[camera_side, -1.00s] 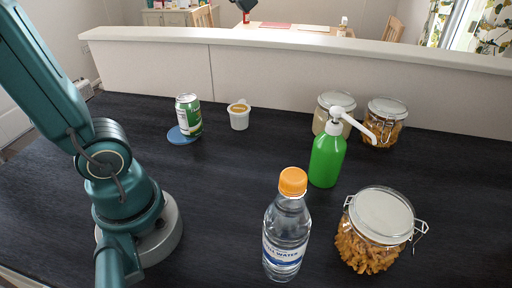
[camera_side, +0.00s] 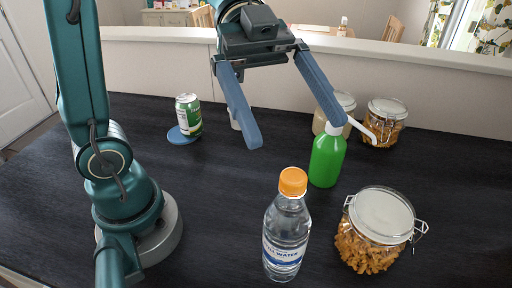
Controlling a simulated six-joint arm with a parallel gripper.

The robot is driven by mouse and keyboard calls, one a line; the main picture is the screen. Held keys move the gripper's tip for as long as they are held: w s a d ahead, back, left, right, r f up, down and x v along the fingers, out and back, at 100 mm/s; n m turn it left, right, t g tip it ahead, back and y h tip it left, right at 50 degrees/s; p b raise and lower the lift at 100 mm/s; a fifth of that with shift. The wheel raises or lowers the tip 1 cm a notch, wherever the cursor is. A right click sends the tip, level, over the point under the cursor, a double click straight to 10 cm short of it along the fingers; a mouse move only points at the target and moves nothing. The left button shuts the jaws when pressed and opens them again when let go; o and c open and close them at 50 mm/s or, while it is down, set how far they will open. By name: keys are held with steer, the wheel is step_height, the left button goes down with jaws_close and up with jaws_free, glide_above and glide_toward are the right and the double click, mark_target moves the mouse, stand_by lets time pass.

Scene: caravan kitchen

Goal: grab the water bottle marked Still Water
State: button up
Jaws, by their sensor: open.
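The water bottle (camera_side: 286,228) is clear plastic with an orange cap and a white and blue label. The label reads "WATER"; the word before it is partly legible. It stands upright at the front middle of the dark counter. My gripper (camera_side: 292,122) is open and empty, with its two blue fingers spread wide and pointing down. In the picture it is above and behind the bottle, apart from it. Its right fingertip overlaps the top of the green pump bottle (camera_side: 326,160); I cannot tell whether they touch.
A jar of pasta (camera_side: 373,232) stands close right of the water bottle. Two more jars, one with pasta (camera_side: 385,122) and one pale (camera_side: 345,101), stand behind. A green can (camera_side: 188,115) touches or overlaps a blue coaster (camera_side: 179,137). The counter (camera_side: 215,205) left of the bottle is clear.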

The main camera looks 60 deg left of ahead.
glide_toward(294, 255)
steer(key=w+f+x, duration=0.1)
steer(key=x, duration=0.4)
steer(key=shift+s+x, duration=0.2)
steer(key=shift+x, duration=1)
steer(key=shift+s+x, duration=0.15)
steer(key=shift+x, duration=1.05)
steer(key=shift+r, duration=0.1)
steer(key=shift+c, duration=0.3)
jaws_close()
